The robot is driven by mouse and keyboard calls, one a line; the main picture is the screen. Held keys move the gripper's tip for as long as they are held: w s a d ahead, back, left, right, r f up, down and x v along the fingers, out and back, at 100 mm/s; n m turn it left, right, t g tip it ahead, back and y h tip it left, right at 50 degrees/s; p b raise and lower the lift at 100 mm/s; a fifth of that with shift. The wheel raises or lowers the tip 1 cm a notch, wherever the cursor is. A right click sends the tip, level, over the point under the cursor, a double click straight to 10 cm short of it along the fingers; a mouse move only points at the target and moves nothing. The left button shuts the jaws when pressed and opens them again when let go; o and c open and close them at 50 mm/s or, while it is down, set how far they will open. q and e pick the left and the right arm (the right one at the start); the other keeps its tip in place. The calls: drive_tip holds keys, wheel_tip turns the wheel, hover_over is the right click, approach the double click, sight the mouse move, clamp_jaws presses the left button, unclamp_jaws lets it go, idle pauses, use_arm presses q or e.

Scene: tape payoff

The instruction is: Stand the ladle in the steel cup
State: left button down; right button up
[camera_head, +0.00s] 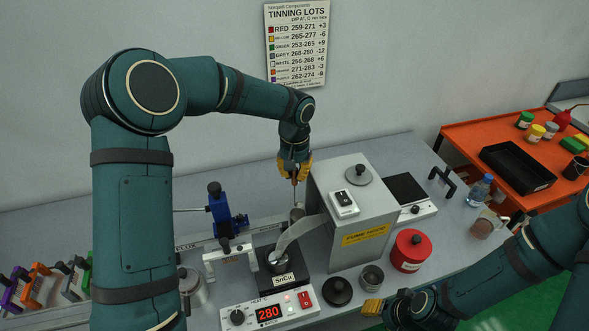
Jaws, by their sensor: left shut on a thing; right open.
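My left gripper (295,169) has yellow fingers and points down, to the left of the fume hood. It is shut on the thin upright handle of the ladle (295,195). The ladle's lower end meets a small grey cylinder (297,214), partly hidden by the hood's curved duct. I cannot tell whether the ladle is inside it or behind it. An open grey metal cup (371,277) stands in front of the hood, between a black lid and a red canister. My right gripper (373,306) is open and empty, low in front of that cup.
The fume hood (350,215) stands mid-bench, its duct reaching over the SnCu solder pot (280,262). A heater box (270,312) reading 280 is in front. A black lid (337,291), red canister (409,250) and blue clamp stand (222,215) are near. An orange table (470,140) is right.

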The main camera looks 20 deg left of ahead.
use_arm(q)
drive_tip(key=shift+f+b, duration=2.55)
drive_tip(key=shift+f, duration=1.3)
